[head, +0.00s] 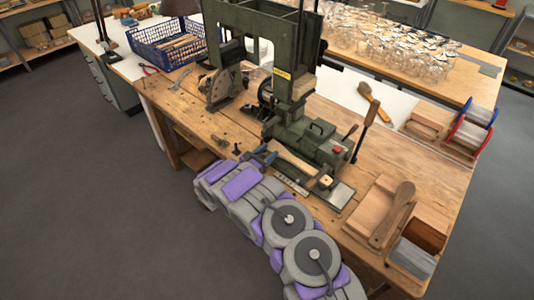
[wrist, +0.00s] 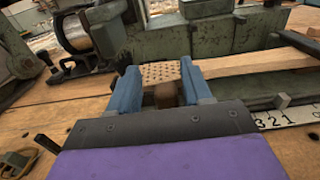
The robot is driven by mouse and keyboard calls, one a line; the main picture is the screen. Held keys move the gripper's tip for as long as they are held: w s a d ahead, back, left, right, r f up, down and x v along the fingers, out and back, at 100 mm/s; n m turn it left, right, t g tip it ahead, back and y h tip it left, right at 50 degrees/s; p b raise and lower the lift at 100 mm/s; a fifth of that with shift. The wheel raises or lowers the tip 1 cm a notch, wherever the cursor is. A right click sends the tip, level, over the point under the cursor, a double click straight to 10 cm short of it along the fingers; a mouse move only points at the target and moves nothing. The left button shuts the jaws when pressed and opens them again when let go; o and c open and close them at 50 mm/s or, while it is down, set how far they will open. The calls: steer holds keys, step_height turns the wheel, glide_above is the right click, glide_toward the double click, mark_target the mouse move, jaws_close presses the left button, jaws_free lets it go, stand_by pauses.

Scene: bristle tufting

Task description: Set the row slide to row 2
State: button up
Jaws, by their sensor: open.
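My gripper (head: 263,157) is at the near side of the green tufting machine (head: 308,138). In the wrist view its two blue fingers (wrist: 160,75) are open and apart. A brown knob (wrist: 166,95) stands between them; I cannot tell whether either finger touches it. Just beyond is a pale wooden block with rows of holes (wrist: 160,70). A number scale (wrist: 285,117) with 3, 2 and 1 visible runs along the machine's base at right. A small grey block (wrist: 283,100) stands at the scale's edge. Which row the slide is set to cannot be read.
A long wooden piece (wrist: 258,62) lies right of the fingers. In the head view, a wooden holder (head: 372,212) and brush (head: 395,215) are at front right, a blue crate (head: 165,42) at back left, and glasses (head: 385,45) behind. Small parts lie on the bench's left.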

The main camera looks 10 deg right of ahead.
steer(key=shift+d, duration=0.25)
steer(key=shift+c, duration=0.4)
steer(key=shift+d, duration=0.25)
steer(key=c, duration=0.3)
steer(key=shift+a, duration=0.15)
jaws_close()
steer(key=shift+f, duration=0.1)
